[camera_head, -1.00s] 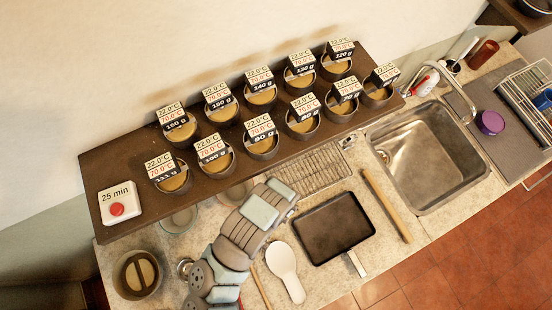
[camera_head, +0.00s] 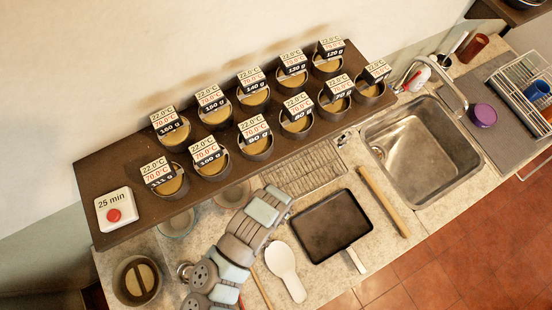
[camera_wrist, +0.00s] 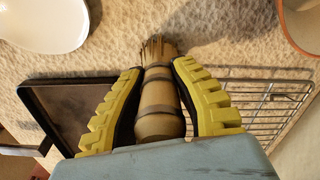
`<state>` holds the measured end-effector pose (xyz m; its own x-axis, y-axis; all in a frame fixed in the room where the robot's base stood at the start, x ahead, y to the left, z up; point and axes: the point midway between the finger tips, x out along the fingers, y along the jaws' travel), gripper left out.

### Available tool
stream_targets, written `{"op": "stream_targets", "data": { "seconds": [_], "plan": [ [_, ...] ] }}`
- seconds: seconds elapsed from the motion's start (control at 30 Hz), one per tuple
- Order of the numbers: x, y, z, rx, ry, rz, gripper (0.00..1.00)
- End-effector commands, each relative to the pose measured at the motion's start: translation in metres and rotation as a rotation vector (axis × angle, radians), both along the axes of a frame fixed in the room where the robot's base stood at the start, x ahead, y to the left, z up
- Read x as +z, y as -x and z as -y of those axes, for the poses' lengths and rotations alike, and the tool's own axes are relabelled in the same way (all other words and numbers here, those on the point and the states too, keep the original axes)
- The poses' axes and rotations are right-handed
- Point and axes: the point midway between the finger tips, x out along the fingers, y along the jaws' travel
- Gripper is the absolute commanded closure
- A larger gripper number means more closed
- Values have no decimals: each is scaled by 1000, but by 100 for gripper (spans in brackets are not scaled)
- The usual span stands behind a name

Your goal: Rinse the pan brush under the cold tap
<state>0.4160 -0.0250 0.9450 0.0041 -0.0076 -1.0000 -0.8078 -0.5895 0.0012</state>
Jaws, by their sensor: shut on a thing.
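My gripper (camera_wrist: 159,68) has its two yellow ridged fingers shut on the pan brush (camera_wrist: 160,95), a tan, bound bundle with frayed bristles at its far end in the wrist view. The bristles show above the worktop, between the dark tray and the wire rack. In the head view my arm's end is left of the wire rack, and the brush is hidden there. The steel sink (camera_head: 432,165) is to the right, apart from my gripper. The curved tap (camera_head: 447,88) stands at its back edge. I see no water running.
The dark square pan (camera_head: 333,226), wooden rolling pin (camera_head: 384,202) and wire rack (camera_head: 305,170) lie between my arm and the sink. A white spoon rest (camera_head: 285,272) is near the front. A brown shelf (camera_head: 125,165) with several labelled pots overhangs the back. A purple container (camera_head: 484,115) stands right of the sink.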

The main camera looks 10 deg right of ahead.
Motion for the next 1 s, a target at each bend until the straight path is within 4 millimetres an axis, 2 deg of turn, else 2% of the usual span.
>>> {"op": "stream_targets", "data": {
  "seconds": [0.3, 0.33, 0.37, 0.4, 0.7, 1.0],
  "plan": [
    [-4, 0, 0, -1, 1, 1, 100],
    [-3, 0, 0, -1, 1, 1, 66],
    [-3, 0, 0, -1, 1, 1, 57],
    [-3, 0, 0, -1, 1, 1, 54],
    [-2, 0, 0, -1, 1, 1, 54],
    [18, -1, 2, 0, 6, 4, 54]
  ]
}}
